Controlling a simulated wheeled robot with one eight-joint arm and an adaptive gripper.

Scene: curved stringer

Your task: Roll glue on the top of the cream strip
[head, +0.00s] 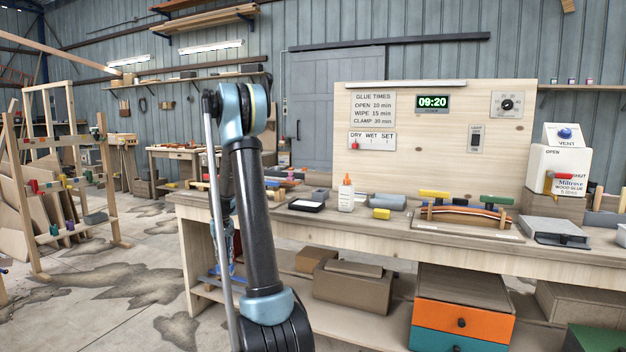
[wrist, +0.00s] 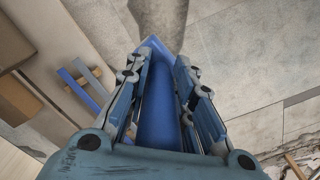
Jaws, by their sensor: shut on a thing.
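My gripper (wrist: 160,62) is shut on a long blue thing (wrist: 157,110), which lies between the fingers and points down towards the floor. Its far end and its kind cannot be made out. In the head view, my gripper is mostly hidden behind my arm, beside the bench's left end. On the bench, a curved form (head: 465,213) carries thin bent strips in brown and pale wood. Which of them is the cream strip is too small to tell. A black-rimmed tray with a white inside (head: 306,205) and a white glue bottle with an orange tip (head: 346,194) stand left of it.
The workbench (head: 390,228) has a yellow block (head: 381,213), grey bins (head: 390,201) and a grey flat box (head: 555,231) on it. A glue dispenser (head: 557,172) stands at the right. Boxes (head: 352,290) and drawers (head: 460,312) sit below. Open floor (head: 100,290) lies left.

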